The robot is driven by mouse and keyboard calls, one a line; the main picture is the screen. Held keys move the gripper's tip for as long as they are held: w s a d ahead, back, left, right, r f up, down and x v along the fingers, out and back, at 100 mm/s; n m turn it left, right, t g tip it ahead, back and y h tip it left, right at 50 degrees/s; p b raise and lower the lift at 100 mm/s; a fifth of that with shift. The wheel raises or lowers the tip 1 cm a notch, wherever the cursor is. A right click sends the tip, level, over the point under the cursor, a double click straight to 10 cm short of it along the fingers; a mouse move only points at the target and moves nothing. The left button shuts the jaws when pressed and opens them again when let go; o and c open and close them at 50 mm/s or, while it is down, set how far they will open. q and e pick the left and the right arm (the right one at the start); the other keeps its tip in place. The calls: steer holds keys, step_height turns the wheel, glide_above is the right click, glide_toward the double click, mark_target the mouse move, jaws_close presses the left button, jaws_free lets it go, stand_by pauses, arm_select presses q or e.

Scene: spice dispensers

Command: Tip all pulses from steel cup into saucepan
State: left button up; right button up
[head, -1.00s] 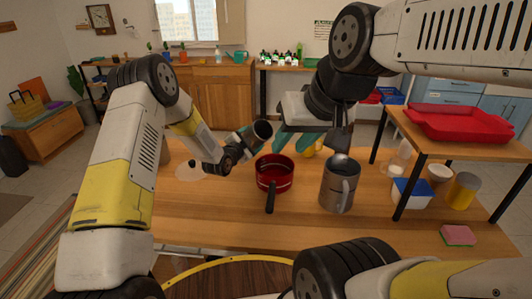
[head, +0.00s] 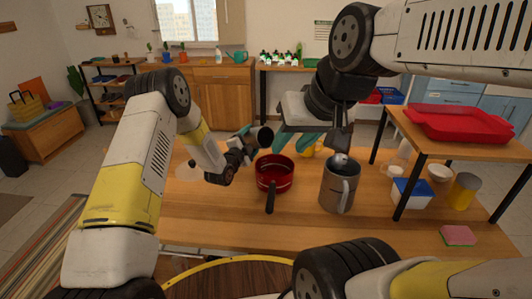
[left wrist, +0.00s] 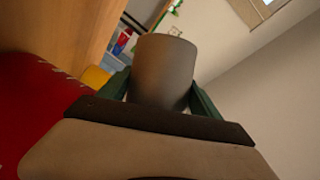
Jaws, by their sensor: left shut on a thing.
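The steel cup (head: 255,137) is small, grey and dark-mouthed. My left gripper (head: 243,143) is shut on it, above the back left of the saucepan. The cup lies tilted, its mouth toward the right. In the left wrist view the cup (left wrist: 164,72) sits between the teal fingers. The red saucepan (head: 274,183) stands on the table, its dark handle toward me; its red side also shows in the left wrist view (left wrist: 35,105). I see no pulses in the cup or pan. My right gripper (head: 298,143) is open and empty, above and behind the saucepan.
A grey metal jug (head: 337,190) with a handle stands right of the saucepan. A yellow item (head: 308,152) is behind the pan. A raised shelf with a red tray (head: 460,124) is at the right, with a sponge (head: 458,236) in front. The table's front left is clear.

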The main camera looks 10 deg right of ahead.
mark_target(262, 128)
arm_select(q)
steer(key=shift+m, duration=0.7)
steer(key=shift+s+d+r+m+t+h, duration=0.4)
steer(key=shift+s+d+r+m+h, duration=0.1)
steer(key=shift+s+r+m, duration=0.25)
stand_by(0.5)
steer(key=shift+s+d+r+m+t+h+b, duration=0.15)
steer(key=shift+s+r+m+h, duration=0.15)
steer(key=shift+r+m, duration=0.35)
steer(key=shift+s+d+r+m+t+h+b, duration=0.15)
steer(key=shift+r+m+h, duration=0.2)
steer(key=shift+m, duration=0.55)
steer(key=shift+s+d+r+m+h, duration=0.1)
steer(key=shift+s+r+m+h, duration=0.15)
steer(key=shift+r+m, duration=0.45)
stand_by(0.5)
steer(key=shift+s+d+r+m+h, duration=0.25)
steer(key=shift+s+r+m+h, duration=0.15)
steer(key=shift+m, duration=0.55)
steer(key=shift+s+d+r+m+h, duration=0.2)
steer(key=shift+s+r+m+h, duration=0.2)
steer(key=shift+m, duration=0.5)
steer(key=shift+s+d+r+m+h, duration=0.3)
steer(key=shift+m+h, duration=0.2)
steer(key=shift+m, duration=0.45)
stand_by(0.5)
